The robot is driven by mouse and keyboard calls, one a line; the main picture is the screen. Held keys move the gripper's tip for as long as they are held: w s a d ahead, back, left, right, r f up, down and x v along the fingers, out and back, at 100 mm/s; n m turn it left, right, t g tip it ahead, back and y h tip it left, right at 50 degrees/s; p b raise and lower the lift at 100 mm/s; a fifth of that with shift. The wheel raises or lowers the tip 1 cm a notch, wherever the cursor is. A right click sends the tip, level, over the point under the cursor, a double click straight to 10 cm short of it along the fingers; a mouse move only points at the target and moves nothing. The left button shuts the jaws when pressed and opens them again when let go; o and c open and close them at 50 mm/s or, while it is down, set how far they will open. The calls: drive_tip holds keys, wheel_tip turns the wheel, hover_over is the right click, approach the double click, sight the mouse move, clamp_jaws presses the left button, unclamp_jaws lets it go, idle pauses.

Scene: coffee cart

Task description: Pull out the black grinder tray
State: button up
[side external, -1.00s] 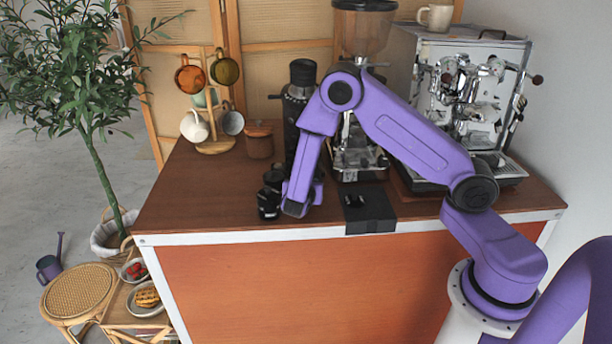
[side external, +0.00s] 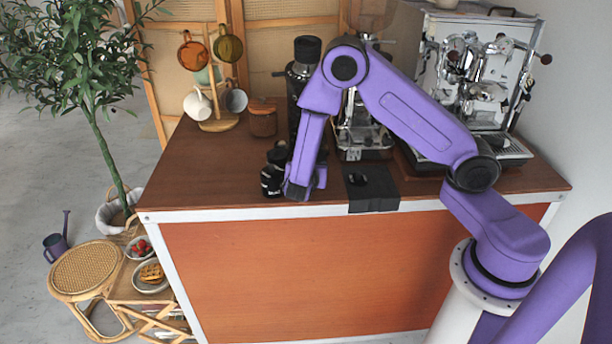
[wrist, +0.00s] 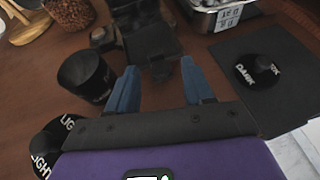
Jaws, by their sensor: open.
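The black grinder (side external: 304,70) stands upright at the back of the counter, its lower part hidden behind my arm in the side view. In the wrist view its dark base (wrist: 145,35) lies ahead of my gripper, and a small black part that looks like the tray (wrist: 158,68) juts from it toward me. My gripper (wrist: 160,66) is open, with its blue fingers on either side of that part; I cannot tell whether they touch it. In the side view my gripper (side external: 306,190) is low over the counter's front.
Black canisters (wrist: 86,76) stand left of my gripper, one marked LIGHT (wrist: 55,140). A lid marked DARK (wrist: 258,70) lies on a black mat (wrist: 225,88) to the right. A mug tree (side external: 217,115) and a brown jar (side external: 262,120) are farther left. The espresso machine (side external: 480,75) stands right.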

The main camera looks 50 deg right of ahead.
drive_tip(key=v, duration=1.6)
drive_tip(key=s+r+m+g+y, duration=0.2)
drive_tip(key=s+m+y, duration=0.2)
drive_tip(key=s, duration=0.4)
drive_tip(key=s+d+r+m+g+y, duration=0.1)
drive_tip(key=s+r+m+g+y, duration=0.1)
drive_tip(key=s+m+y, duration=0.2)
drive_tip(key=s+d+r+m+g+y, duration=0.1)
drive_tip(key=s+r+m+g+y, duration=0.1)
drive_tip(key=s, duration=0.9)
drive_tip(key=shift+s+m+g+y, duration=0.3)
drive_tip(key=shift+m+g+y, duration=0.2)
drive_tip(key=shift+m+y, duration=0.4)
